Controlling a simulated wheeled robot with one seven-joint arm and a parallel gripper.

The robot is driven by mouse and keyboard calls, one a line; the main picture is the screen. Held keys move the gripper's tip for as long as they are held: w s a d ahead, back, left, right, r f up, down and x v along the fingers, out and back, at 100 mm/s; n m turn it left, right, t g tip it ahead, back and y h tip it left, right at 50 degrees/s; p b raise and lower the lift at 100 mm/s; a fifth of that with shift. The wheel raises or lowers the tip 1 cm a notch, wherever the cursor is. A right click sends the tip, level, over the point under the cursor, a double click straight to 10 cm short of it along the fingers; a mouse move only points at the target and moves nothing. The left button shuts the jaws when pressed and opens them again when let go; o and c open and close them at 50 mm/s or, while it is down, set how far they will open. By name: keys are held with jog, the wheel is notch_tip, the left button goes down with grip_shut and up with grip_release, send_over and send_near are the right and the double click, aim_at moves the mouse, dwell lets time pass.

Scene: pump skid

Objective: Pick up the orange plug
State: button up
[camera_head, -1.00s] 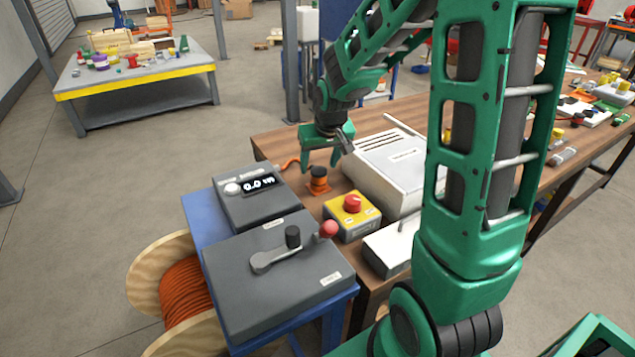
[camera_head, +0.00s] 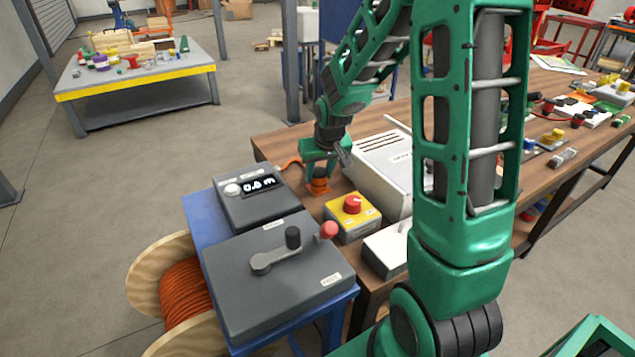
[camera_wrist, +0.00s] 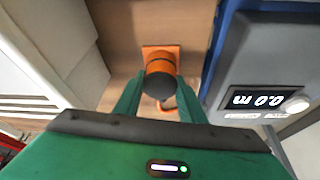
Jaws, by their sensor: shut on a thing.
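The orange plug (camera_head: 319,184) stands upright on the wooden table, with an orange square base. In the wrist view the orange plug (camera_wrist: 160,65) shows its dark round top between the two green fingers. My gripper (camera_head: 319,174) is over it with the fingers lowered around its upper part, and is shut on it. The gripper's fingers also show in the wrist view (camera_wrist: 160,97). The plug's top is hidden by the gripper in the head view. An orange cable (camera_head: 290,163) runs on the table behind it.
A grey display box (camera_head: 245,205) stands left of the plug. A white case (camera_head: 385,165) is close on the right. A yellow box with a red button (camera_head: 352,215) is in front. A grey lever box (camera_head: 285,285) and a cable spool (camera_head: 150,275) are nearer me.

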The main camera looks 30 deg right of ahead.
aim_at(316, 168)
jog(key=shift+r, duration=0.5)
jog(key=r, duration=0.3)
jog(key=shift+a+r, duration=0.2)
jog(key=shift+r, duration=0.1)
jog(key=s+a+r, duration=0.1)
jog(key=a+r, duration=0.5)
jog(key=a, duration=0.5)
jog(key=shift+s+r, duration=0.2)
jog(key=shift+s, duration=0.15)
jog(key=shift+a, duration=0.15)
